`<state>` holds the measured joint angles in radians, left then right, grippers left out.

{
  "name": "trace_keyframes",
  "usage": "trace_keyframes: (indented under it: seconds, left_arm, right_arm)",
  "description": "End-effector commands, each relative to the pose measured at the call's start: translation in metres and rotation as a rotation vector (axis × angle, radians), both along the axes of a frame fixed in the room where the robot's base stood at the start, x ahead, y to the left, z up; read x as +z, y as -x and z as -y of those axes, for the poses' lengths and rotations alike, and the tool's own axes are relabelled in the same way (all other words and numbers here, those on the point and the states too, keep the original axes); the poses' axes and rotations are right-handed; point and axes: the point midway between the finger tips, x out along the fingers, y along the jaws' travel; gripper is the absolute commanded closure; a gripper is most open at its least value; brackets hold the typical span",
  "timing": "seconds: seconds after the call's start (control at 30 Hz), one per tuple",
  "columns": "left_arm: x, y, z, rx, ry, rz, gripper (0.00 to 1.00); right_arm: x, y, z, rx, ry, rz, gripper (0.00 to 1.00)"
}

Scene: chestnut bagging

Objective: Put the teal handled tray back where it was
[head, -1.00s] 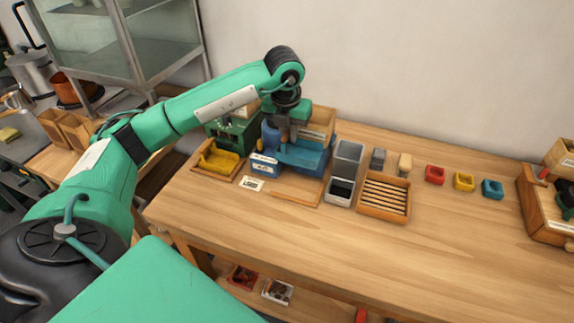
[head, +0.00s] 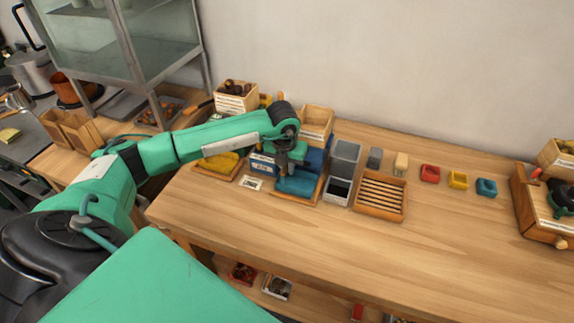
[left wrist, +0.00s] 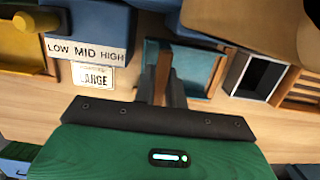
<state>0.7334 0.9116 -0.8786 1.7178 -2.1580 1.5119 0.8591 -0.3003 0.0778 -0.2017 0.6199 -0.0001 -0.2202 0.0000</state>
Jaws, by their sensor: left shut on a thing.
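The teal handled tray (head: 298,187) is at the wooden base (head: 312,203) on the table, beside the grey bins. In the left wrist view the tray (left wrist: 203,68) shows its teal floor and a brown wooden handle (left wrist: 162,72). My left gripper (head: 284,172) is shut on that handle; its fingers (left wrist: 162,92) also show in the left wrist view. The tray sits low over the base, but I cannot tell whether it rests fully on it. My arm hides part of the area behind. My right gripper is out of view.
A blue box (left wrist: 85,45) labelled LOW MID HIGH and a LARGE card (head: 251,183) lie left of the tray. A yellow tray (head: 218,163) is farther left. Grey bins (head: 338,190) and a slatted wooden tray (head: 381,196) stand close right. The table front is clear.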

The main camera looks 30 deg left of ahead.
Motion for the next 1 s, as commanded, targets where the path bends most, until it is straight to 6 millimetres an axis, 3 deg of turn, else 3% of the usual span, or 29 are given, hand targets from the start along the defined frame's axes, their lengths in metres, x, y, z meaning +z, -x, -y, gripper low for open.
trace_keyframes:
  seconds: [0.17,0.2,0.3,0.7,1.0]
  left_arm:
    - [-0.005,0.000,0.000,0.000,0.000,0.000,1.00]
    - [-0.003,0.000,0.000,0.000,0.000,0.000,0.82]
    - [-0.003,0.000,0.000,0.000,0.000,-0.001,0.66]
    - [0.004,0.000,0.000,0.000,0.000,0.001,0.66]
    - [0.063,0.009,0.002,-0.002,-0.001,0.004,0.66]
  right_arm:
    - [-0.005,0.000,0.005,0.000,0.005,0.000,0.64]
    - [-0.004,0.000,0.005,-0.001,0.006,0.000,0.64]
    - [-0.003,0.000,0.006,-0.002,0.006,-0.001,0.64]
    - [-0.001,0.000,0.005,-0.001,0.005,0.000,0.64]
    - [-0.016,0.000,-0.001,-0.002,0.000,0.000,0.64]
